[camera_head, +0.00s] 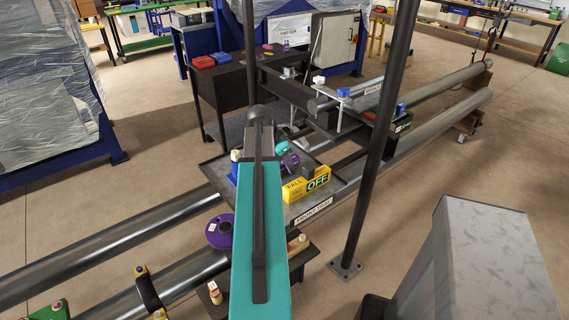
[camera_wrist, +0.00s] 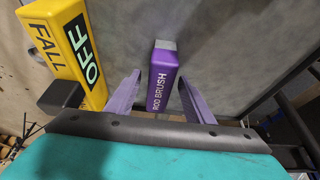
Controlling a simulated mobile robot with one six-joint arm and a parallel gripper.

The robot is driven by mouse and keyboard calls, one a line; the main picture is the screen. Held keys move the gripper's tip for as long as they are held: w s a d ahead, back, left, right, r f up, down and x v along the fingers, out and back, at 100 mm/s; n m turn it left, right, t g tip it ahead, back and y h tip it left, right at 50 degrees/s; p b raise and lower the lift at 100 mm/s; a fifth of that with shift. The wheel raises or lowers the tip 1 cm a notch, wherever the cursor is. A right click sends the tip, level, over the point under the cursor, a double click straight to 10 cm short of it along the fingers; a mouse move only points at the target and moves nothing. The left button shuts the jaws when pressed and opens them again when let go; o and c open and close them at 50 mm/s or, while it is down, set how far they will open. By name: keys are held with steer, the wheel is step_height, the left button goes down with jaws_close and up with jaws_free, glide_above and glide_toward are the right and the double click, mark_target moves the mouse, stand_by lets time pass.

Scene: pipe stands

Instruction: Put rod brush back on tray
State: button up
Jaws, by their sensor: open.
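The rod brush (camera_wrist: 163,80) is a purple block with a grey end and a "ROD BRUSH" label in the wrist view. It is over the grey surface of the tray, between the two purple fingers of my gripper (camera_wrist: 158,100). The fingers are open, with a gap on each side of it. I cannot tell whether the brush rests on the tray. In the head view the front tray (camera_head: 330,196) lies beyond my teal arm, which hides part of it and my gripper. A small purple shape by the yellow block may be the brush.
A dark upright post (camera_head: 375,140) stands right of the tray. Long grey pipes (camera_head: 120,248) run past it. A purple disc (camera_head: 219,231) is at front left.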

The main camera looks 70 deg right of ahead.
steer(key=shift+r, duration=0.1)
steer(key=shift+p+v, duration=1.35)
steer(key=shift+v, duration=1.05)
steer(key=shift+a+r, duration=0.1)
steer(key=shift+r, duration=0.05)
steer(key=b+v, duration=0.3)
steer(key=v, duration=1)
steer(key=shift+r, duration=0.3)
steer(key=shift+w, duration=0.15)
